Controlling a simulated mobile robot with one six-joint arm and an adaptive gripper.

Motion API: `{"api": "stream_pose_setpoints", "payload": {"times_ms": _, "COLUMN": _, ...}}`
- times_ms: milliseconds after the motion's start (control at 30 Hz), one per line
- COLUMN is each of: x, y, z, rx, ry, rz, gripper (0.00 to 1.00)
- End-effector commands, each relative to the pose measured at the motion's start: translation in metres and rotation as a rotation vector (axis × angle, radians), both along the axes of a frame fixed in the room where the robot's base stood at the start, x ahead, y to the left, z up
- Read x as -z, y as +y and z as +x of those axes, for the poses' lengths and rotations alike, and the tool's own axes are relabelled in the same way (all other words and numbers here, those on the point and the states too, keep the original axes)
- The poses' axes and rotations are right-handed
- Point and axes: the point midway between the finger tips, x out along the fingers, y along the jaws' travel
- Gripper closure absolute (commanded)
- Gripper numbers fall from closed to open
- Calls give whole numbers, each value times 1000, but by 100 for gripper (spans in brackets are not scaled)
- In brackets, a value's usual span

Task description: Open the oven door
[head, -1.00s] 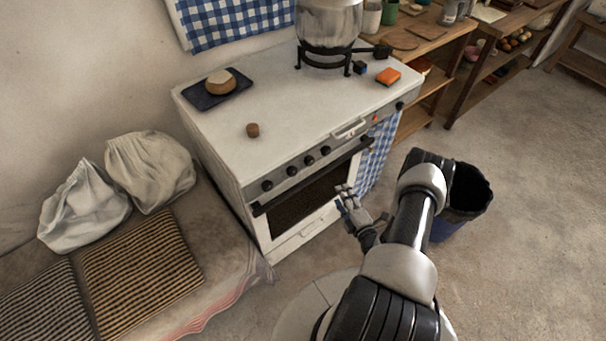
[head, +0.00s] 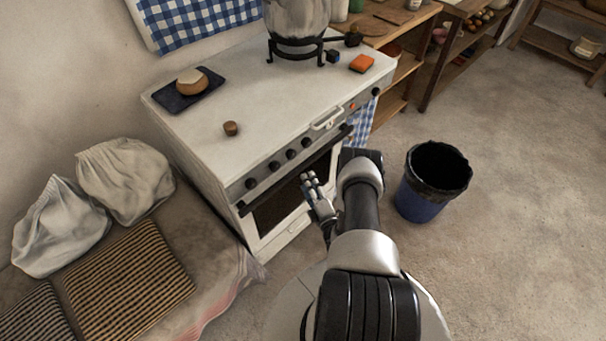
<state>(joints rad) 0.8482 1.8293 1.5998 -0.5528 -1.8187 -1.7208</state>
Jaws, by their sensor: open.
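The white oven (head: 226,103) stands against the wall, with its knobs and a dark handle bar along the top of the door. The oven door (head: 276,212) has a dark window and looks shut. My gripper (head: 309,180) is open and empty in front of the door, just below the handle bar (head: 262,191) in the picture. I cannot tell whether it touches the door. My arm hides the right part of the door.
A blue bin (head: 425,197) with a black liner stands on the floor right of my arm. A bench with a striped cushion (head: 130,280) and white sacks (head: 125,180) is on the left. A pot (head: 297,18) stands on the stove top. The floor at right is clear.

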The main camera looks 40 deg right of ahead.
Motion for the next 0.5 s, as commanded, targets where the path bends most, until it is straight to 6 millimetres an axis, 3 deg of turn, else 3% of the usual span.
{"api": "stream_pose_setpoints", "payload": {"times_ms": 100, "x": 1, "y": -7, "z": 25, "rx": -3, "ry": -2, "rz": -3, "gripper": 53}}
{"api": "stream_pose_setpoints", "payload": {"times_ms": 233, "x": 1, "y": -13, "z": 43, "rx": -2, "ry": -1, "rz": -1, "gripper": 53}}
{"api": "stream_pose_setpoints", "payload": {"times_ms": 500, "x": 0, "y": -19, "z": 59, "rx": 0, "ry": 1, "rz": 1, "gripper": 53}}
